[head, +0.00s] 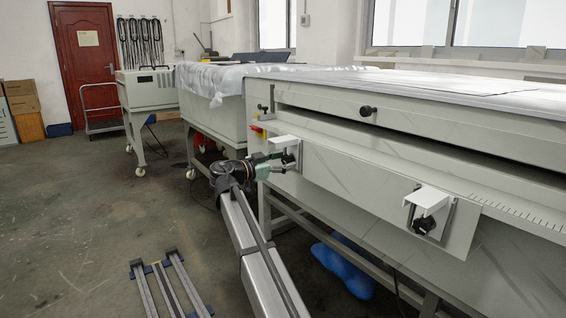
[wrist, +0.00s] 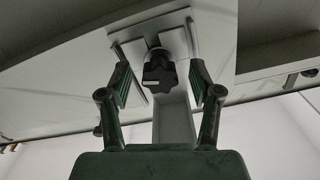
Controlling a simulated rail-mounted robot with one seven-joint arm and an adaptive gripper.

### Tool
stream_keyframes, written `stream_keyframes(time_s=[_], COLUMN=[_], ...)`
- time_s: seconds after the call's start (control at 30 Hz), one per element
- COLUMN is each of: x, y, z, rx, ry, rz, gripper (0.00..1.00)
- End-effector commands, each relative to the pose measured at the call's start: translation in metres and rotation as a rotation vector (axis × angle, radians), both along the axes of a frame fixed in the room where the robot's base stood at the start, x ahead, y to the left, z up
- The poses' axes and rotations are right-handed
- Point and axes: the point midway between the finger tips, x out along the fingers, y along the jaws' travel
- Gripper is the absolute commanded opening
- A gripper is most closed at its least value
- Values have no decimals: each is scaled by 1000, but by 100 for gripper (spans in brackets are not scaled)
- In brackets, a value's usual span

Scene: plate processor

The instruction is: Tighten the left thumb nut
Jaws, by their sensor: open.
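The left thumb nut is a black lobed knob (wrist: 159,72) below a white bracket on the machine's front panel. In the wrist view it sits between the two fingers of my gripper (wrist: 160,88), with a gap on each side. The fingers are open and do not touch it. In the head view my gripper (head: 276,162) is at the left bracket (head: 284,142), and the left nut (head: 289,158) is partly hidden beside the fingers. The right thumb nut (head: 424,225) sits under its own white bracket (head: 428,198) farther right on the panel.
The long grey machine (head: 340,165) fills the right side, with a black knob (head: 368,110) on its upper face. A red and yellow switch (head: 257,130) is near its left end. A blue object (head: 343,268) lies underneath. The floor to the left is mostly clear.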

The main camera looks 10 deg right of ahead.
Motion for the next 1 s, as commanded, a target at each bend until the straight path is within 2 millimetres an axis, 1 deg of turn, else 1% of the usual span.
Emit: stream_keyframes(time_s=[0.13, 0.27, 0.6, 0.73, 0.83, 1.0], x=[-2, -9, -36, -44, -48, -51], y=[5, 18, 76, 94, 102, 108], z=[0, 0, 0, 0, 0, 0], rx=[1, 1, 0, 1, 0, -1], ry=[0, 0, 0, 0, 0, 0], rz=[1, 1, 3, 1, 1, -1], gripper=[64, 64, 64, 64, 64, 64])
